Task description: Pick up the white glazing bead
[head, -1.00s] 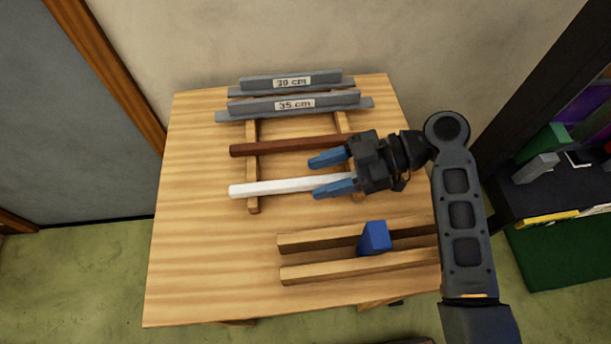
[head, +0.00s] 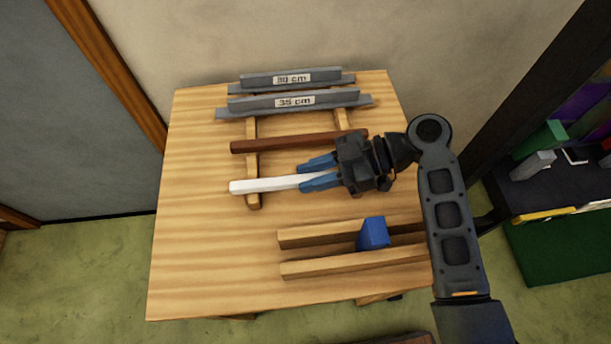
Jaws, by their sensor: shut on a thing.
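The white glazing bead (head: 262,185) is a long white bar lying left to right across a wooden rack (head: 253,162) on the table. Its left end sticks out past the rack's left rail. My gripper (head: 319,172) comes in from the right with its blue fingers pointing left. The fingers are closed on the bead, one on its far side and one on its near side. The bead's right part is hidden under the fingers and gripper body.
A brown bar (head: 290,142) lies just behind the bead. Nearer are two wooden rails (head: 315,268) with a blue block (head: 374,233). The table's left side (head: 190,230) is clear.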

